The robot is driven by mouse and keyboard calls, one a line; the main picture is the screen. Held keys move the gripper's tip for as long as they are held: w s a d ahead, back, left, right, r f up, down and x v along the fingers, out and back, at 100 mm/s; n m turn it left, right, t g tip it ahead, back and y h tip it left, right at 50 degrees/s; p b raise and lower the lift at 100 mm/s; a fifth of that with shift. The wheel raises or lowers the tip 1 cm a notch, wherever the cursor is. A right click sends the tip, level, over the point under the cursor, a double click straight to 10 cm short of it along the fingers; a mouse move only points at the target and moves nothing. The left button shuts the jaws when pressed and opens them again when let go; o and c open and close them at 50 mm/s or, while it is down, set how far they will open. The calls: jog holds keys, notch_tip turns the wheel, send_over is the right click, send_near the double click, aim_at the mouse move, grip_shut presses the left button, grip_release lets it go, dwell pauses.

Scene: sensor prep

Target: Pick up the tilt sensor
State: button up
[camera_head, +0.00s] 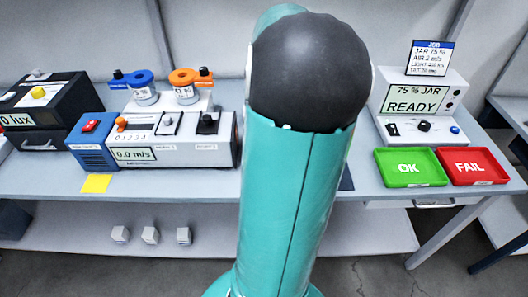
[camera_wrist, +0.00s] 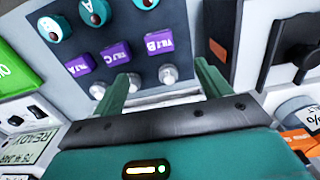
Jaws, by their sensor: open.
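Three purple blocks with white labels sit in a row on a grey panel in the wrist view. The right block (camera_wrist: 160,42) seems to read TILT B, the middle block (camera_wrist: 116,53) C and the left block (camera_wrist: 79,66) A; the lettering is upside down. In the head view my arm hides the blocks and the gripper.
Silver knobs (camera_wrist: 168,74) line the panel's near side and teal round pieces (camera_wrist: 55,28) its far side. The head view shows an air-speed box (camera_head: 190,150) left of my arm. Right are a READY console (camera_head: 420,104), a green OK tray (camera_head: 410,182) and a red FAIL tray (camera_head: 472,181).

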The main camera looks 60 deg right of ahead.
notch_tip(320, 180, down, 14)
jog(key=shift+r, duration=0.25)
dwell(0.3)
jog(key=shift+c, duration=0.5)
jog(key=c, duration=1)
